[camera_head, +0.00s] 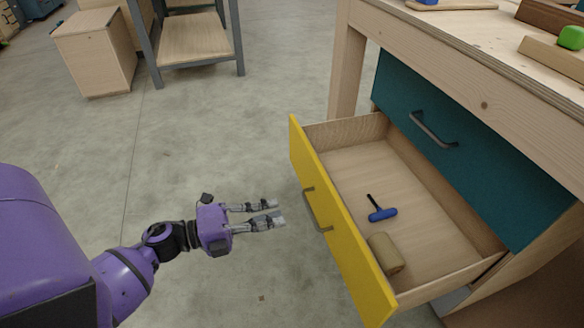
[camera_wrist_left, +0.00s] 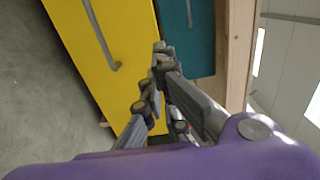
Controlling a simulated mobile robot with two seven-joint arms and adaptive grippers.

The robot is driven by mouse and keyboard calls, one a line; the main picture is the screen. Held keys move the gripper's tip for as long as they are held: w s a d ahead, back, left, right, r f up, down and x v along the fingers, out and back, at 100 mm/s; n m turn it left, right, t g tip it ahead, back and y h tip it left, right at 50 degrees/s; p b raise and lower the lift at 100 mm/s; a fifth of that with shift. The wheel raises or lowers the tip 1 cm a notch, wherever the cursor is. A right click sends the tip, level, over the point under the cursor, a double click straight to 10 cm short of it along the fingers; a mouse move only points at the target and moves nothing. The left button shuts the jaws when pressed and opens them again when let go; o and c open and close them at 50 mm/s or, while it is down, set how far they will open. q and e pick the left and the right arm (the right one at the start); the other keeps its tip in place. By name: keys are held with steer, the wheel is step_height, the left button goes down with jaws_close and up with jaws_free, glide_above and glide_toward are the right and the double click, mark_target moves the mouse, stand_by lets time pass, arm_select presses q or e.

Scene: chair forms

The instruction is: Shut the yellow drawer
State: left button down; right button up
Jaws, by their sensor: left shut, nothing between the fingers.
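The yellow drawer (camera_head: 342,230) is pulled far out of the wooden bench, its inside in plain view. Its yellow front has a grey bar handle (camera_head: 316,210). My left gripper (camera_head: 281,212) is shut and empty, in front of the yellow front and left of the handle, with a gap between in the head view. In the left wrist view the yellow front (camera_wrist_left: 105,50) and its handle (camera_wrist_left: 103,38) lie ahead of and left of the fingertips (camera_wrist_left: 160,52). My right gripper is not in view.
A blue-handled tool (camera_head: 382,213) and a tan roll (camera_head: 387,254) lie in the drawer. A teal drawer (camera_head: 450,150) sits closed beside it under the benchtop (camera_head: 480,70). A wooden cabinet (camera_head: 95,55) and grey-framed shelf (camera_head: 190,40) stand at the back left. The floor around my gripper is clear.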

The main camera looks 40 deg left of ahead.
mark_target(334, 199)
arm_select(q)
steer(key=b+x, duration=0.2)
steer(key=x, duration=0.9)
steer(key=shift+w+d, duration=0.1)
steer(key=shift+d, duration=0.1)
steer(key=shift+w+d, duration=0.3)
steer(key=shift+w, duration=0.1)
steer(key=shift+w+d+r, duration=0.1)
steer(key=shift+w+d, duration=0.25)
steer(key=shift+w, duration=0.15)
steer(key=x, duration=2.5)
steer(key=shift+s, duration=0.15)
